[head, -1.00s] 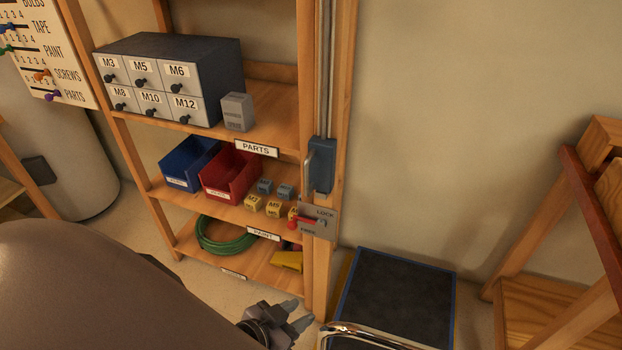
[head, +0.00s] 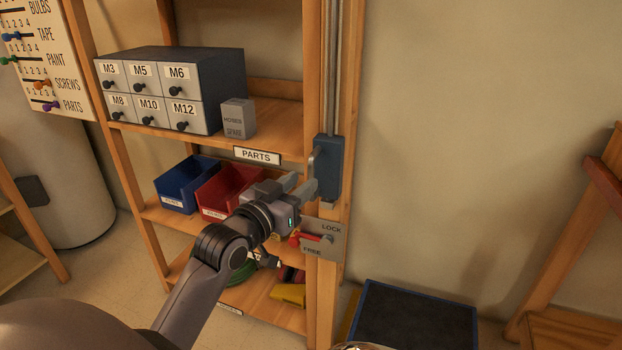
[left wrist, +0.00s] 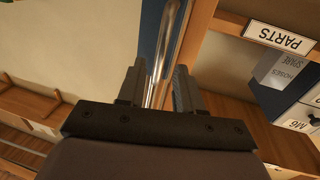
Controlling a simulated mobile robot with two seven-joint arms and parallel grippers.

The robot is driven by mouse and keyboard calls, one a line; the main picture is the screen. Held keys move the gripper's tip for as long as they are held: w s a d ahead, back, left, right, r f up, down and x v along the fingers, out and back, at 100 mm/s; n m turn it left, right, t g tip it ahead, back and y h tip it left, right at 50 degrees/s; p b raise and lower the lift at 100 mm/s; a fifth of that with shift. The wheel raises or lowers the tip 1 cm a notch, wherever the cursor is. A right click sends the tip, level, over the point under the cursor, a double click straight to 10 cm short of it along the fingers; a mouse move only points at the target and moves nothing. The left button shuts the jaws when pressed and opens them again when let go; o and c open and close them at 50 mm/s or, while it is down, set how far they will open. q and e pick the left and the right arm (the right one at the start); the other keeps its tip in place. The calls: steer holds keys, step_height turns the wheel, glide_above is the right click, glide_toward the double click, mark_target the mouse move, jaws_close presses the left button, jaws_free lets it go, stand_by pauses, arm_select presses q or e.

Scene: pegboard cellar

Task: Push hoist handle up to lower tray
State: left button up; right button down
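The hoist handle (head: 314,163) is a pale metal bar on a blue block (head: 330,168), which sits on a vertical metal rail on the shelf's right post. My left gripper (head: 305,186) is at the lower part of the handle, its two fingers apart. In the left wrist view, the shiny handle bar (left wrist: 165,55) runs up between the open fingers (left wrist: 157,88); I cannot tell whether they touch it. A red-knobbed lever (head: 294,240) on a LOCK/FREE plate is just below, pointing left. I cannot make out the hoist's tray.
The shelf holds a drawer cabinet (head: 165,95), a grey box (head: 239,118), a blue bin (head: 186,184) and a red bin (head: 215,190). A dark, blue-edged flat panel (head: 418,316) lies low at the right. The wall right of the rail is bare.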

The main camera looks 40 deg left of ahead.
mark_target(309, 177)
arm_select(q)
steer(key=shift+w, duration=2.35)
steer(key=shift+c, duration=0.3)
jaws_close()
